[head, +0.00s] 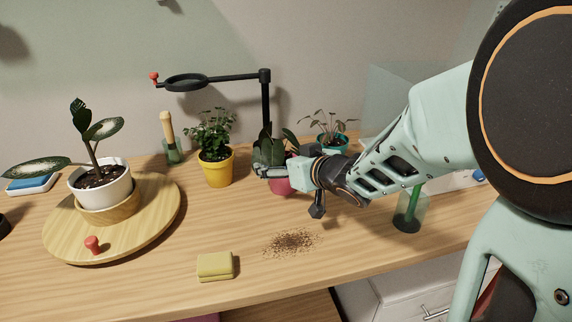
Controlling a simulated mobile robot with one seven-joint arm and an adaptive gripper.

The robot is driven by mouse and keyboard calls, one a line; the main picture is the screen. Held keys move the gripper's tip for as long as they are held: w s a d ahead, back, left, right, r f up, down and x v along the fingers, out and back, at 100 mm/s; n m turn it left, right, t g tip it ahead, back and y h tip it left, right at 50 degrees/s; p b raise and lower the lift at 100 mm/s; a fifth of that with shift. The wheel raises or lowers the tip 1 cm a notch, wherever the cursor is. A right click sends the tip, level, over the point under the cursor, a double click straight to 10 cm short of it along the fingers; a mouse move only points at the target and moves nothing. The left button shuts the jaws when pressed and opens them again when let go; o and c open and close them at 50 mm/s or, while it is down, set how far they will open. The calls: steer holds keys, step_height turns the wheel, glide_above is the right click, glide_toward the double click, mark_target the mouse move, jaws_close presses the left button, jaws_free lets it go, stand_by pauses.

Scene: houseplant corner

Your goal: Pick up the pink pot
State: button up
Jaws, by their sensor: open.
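The pink pot (281,186) stands on the wooden table near the middle of the head view, with a broad-leaved dark green plant (267,148) in it. My gripper (262,171) is in front of the pot and hides much of it. The gripper is open, its fingers pointing left across the pot's upper part. I cannot tell whether the fingers touch the pot or stand apart from it.
A yellow pot (217,171) stands close to the left, and a teal pot (333,142) behind right. A black stand (266,100) rises behind. A round wooden board (157,215) bears a white pot (101,188). Spilled soil (291,242) and a yellow sponge (215,266) lie in front.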

steer(key=c, duration=1.4)
steer(key=shift+r, duration=0.1)
steer(key=shift+c, duration=0.5)
